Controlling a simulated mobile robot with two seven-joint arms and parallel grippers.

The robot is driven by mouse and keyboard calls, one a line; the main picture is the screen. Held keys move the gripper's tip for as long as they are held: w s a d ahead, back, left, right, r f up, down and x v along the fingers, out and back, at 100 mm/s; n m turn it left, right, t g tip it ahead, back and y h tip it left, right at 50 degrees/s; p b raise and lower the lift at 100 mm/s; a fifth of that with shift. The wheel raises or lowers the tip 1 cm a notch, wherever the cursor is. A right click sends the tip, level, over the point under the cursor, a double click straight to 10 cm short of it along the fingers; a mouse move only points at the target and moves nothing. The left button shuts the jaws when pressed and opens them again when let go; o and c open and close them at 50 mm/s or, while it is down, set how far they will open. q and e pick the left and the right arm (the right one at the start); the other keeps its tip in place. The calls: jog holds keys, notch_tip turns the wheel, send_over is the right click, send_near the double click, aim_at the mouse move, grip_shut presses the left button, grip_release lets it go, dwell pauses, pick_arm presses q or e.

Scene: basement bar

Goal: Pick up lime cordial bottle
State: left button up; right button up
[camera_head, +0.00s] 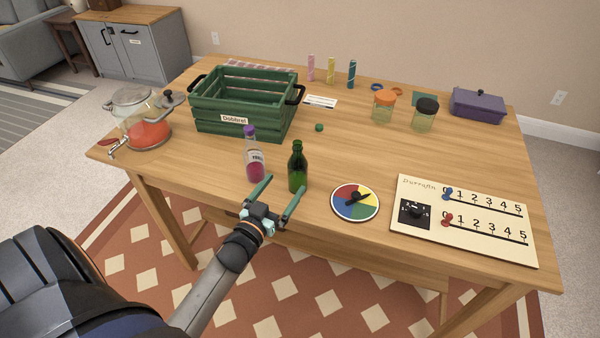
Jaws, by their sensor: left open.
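A dark green bottle (297,170) stands upright near the front edge of the table. Left of it stands a clear bottle (254,162) with a purple cap, pinkish-red contents and a pale label too small to read. I cannot read which bottle is the lime cordial, though the green one fits by colour. My left gripper (286,185) is open and empty at the front edge. Its teal fingers point toward the bottles, the right fingertip close to the green bottle's base. I cannot tell whether they touch. My right gripper is not in view.
A green crate (239,116) stands behind the bottles and a glass drink dispenser (145,120) at left. A colour spinner (355,202) and a number board (465,222) lie at right. Jars (384,106) and a purple box (478,105) stand farther back. The table's middle is mostly clear.

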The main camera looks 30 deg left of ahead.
aim_at(293, 175)
pick_arm(q)
jog(key=shift+w+a+r, duration=0.1)
jog(key=shift+w, duration=1.85)
jog(key=shift+w+a+r, duration=0.1)
jog(key=shift+w, duration=1.85)
jog(key=shift+c, duration=0.2)
grip_shut()
